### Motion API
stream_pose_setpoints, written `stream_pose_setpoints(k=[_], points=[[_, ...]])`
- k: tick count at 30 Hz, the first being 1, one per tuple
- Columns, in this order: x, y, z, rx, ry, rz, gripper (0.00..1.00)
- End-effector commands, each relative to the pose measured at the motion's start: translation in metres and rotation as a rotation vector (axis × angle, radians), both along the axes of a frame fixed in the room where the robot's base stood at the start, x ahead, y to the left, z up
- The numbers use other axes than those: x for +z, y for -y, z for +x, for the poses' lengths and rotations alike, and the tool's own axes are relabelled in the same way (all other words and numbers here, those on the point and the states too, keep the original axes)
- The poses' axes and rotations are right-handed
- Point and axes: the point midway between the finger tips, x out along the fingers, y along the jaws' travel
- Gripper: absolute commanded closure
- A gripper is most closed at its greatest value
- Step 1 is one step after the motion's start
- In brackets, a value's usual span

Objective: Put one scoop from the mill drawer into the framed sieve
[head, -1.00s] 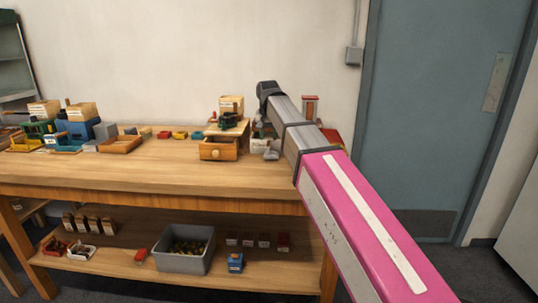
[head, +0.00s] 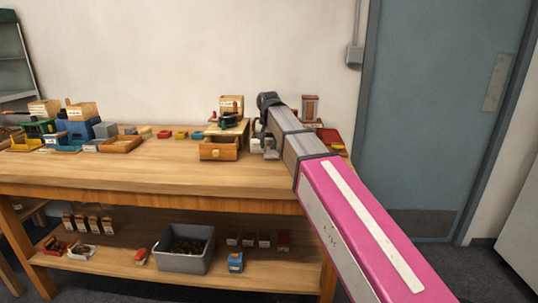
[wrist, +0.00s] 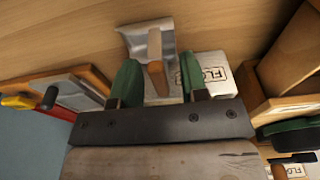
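My gripper (wrist: 160,78) has two green fingers standing apart, on either side of the wooden handle (wrist: 156,62) of a metal scoop (wrist: 148,36). Gaps show between handle and fingers. The scoop lies by white packages (wrist: 212,72) marked "FLO". In the head view the scoop (head: 271,150) shows as a grey shape below my wrist; my fingers are hidden there. The wooden mill drawer (head: 217,154) is left of it, under the mill (head: 229,120). A wooden-framed tray, possibly the framed sieve (wrist: 88,80), is at the left in the wrist view. Its contents are unclear.
The wooden bench (head: 150,178) is clear in front. Small trays and boxes stand at its left, including a wooden tray (head: 121,145). A red item (head: 331,137) lies behind my arm at the right. A grey bin (head: 184,262) is on the lower shelf.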

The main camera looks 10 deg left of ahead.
Motion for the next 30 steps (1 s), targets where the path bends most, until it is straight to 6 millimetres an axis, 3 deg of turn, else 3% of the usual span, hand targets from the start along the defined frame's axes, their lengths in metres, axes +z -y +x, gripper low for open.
stream_pose_setpoints(k=[1, 3, 4, 14, 30], points=[[0.000, 0.000, 0.000, 0.000, 0.000, 0.000, 0.73], [0.000, 0.000, 0.000, 0.000, 0.000, 0.000, 0.95], [0.000, 0.000, 0.000, 0.000, 0.000, 0.000, 1.00], [0.005, 0.000, 0.000, 0.000, 0.000, 0.000, 1.00], [0.042, 0.000, 0.000, 0.000, 0.000, 0.000, 1.00]])
